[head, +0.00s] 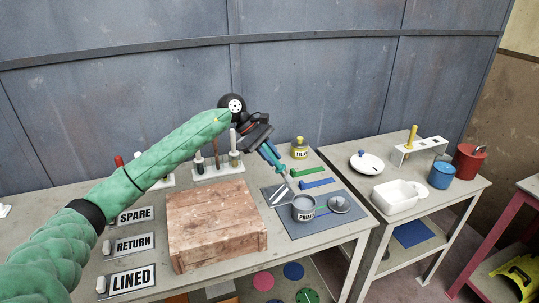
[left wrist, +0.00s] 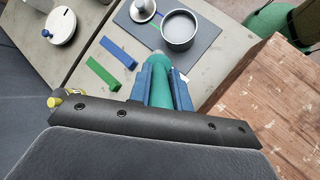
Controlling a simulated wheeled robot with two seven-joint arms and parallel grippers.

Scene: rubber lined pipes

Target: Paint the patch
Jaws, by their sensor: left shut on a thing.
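My left gripper (head: 274,160) is shut on a green-handled tool with a pale tip; in the left wrist view the green handle (left wrist: 160,92) sits between the blue fingers. The tool points down toward the grey mat (head: 325,224), its tip apart from the tin as far as I can tell. The open primer tin (head: 304,215) stands on the mat with grey paint inside, also seen in the left wrist view (left wrist: 179,32). Its knobbed lid (head: 340,205) lies beside it. I cannot make out the patch for sure. My right gripper is not visible.
A wooden block (head: 216,225) stands left of the mat. A green bar (head: 309,172), a blue bar (head: 320,184) and a yellow-capped jar (head: 300,150) are behind the mat. A rack (head: 218,169) is at the back. The right table holds a white tub (head: 394,197) and pots.

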